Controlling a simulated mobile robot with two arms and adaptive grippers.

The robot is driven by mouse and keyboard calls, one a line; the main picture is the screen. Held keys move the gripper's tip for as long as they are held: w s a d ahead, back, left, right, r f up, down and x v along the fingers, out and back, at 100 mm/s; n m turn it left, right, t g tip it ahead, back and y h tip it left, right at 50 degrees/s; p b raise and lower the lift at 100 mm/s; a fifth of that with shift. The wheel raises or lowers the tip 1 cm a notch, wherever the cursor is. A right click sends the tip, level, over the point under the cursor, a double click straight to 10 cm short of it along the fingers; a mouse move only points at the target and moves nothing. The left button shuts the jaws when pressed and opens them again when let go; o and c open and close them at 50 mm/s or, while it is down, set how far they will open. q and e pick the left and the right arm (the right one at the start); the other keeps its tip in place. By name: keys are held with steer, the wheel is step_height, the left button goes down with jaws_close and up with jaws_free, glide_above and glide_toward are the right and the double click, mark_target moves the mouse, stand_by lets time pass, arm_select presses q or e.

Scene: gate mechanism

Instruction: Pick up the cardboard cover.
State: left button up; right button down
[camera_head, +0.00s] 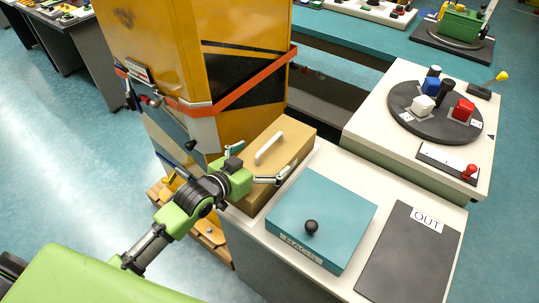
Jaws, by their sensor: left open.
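The cardboard cover (291,142) is a brown box shape with a white handle (269,148) on top. It stands on the left end of the white counter, beside the yellow column. My left gripper (259,164) comes in from the left, at the cover's near left side. I cannot tell whether the fingers touch the cover. The gripper and wrist hide part of the cover's left side. My right gripper is not in view.
A teal box (330,207) with a black knob lies right of the cover. A round dark turntable (410,113) with coloured pieces sits behind. The yellow column (165,45) with an orange band stands close behind the gripper.

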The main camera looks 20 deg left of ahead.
arm_select(q)
steer(key=shift+x, duration=0.8)
steer(key=shift+f, duration=0.1)
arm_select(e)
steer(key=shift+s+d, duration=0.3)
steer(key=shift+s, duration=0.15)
arm_select(q)
steer(key=c, duration=1)
